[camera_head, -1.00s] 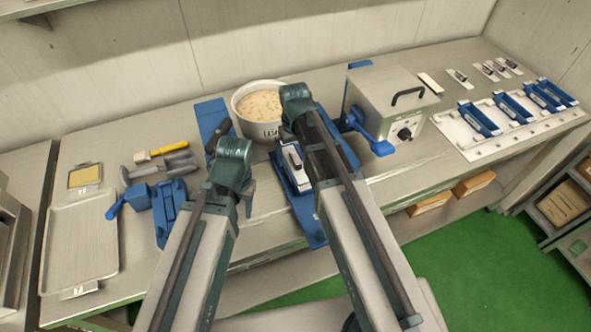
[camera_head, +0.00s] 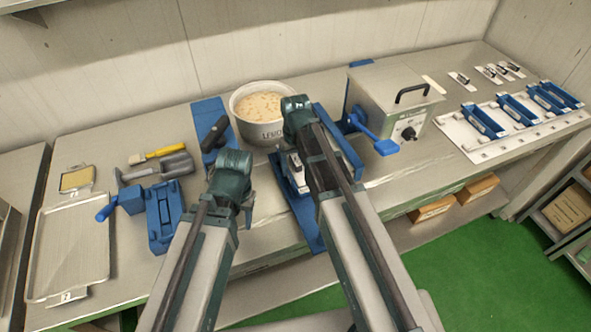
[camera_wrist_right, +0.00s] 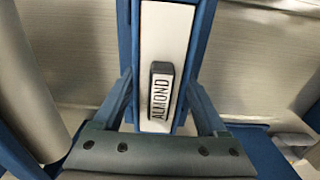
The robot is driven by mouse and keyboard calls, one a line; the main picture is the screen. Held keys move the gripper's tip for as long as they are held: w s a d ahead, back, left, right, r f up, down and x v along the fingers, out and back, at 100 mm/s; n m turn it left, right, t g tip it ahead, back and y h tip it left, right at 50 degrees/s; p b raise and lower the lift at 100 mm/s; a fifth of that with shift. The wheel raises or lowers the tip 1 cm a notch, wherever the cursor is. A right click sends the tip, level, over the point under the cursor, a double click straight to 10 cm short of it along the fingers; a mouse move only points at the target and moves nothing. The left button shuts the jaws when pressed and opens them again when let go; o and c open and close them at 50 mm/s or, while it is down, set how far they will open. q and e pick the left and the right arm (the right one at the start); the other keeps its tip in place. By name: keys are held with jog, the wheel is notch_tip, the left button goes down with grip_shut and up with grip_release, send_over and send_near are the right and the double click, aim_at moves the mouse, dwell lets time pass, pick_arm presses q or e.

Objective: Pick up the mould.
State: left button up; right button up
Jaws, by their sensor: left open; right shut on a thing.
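A long narrow mould with blue side walls and a white top lies in front of the kettle, partly hidden by my right arm in the head view (camera_head: 297,172). In the right wrist view the mould (camera_wrist_right: 165,35) carries a dark handle marked ALMOND (camera_wrist_right: 161,92). My right gripper (camera_wrist_right: 161,82) is shut on the mould, one finger against each long side. In the head view my right arm hides its fingers. My left gripper (camera_head: 246,206) is open, left of the mould and apart from it; its fingers are mostly hidden.
The kettle (camera_head: 254,134) stands just behind the mould, beside a blue board (camera_head: 207,112). A metal box machine (camera_head: 385,112) with a blue lever stands to the right. More blue moulds (camera_head: 482,122) sit on a white plate. Tools and an empty tray (camera_head: 68,250) lie left.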

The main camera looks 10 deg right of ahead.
grip_shut()
jog(key=shift+r, duration=0.1)
notch_tip(320, 180, up, 10)
jog(key=p, duration=1)
jog(key=n, duration=0.8)
jog(key=shift+n, duration=0.3)
jog(key=n, duration=0.5)
pick_arm(q)
notch_tip(320, 180, up, 10)
pick_arm(e)
jog(key=n, duration=0.4)
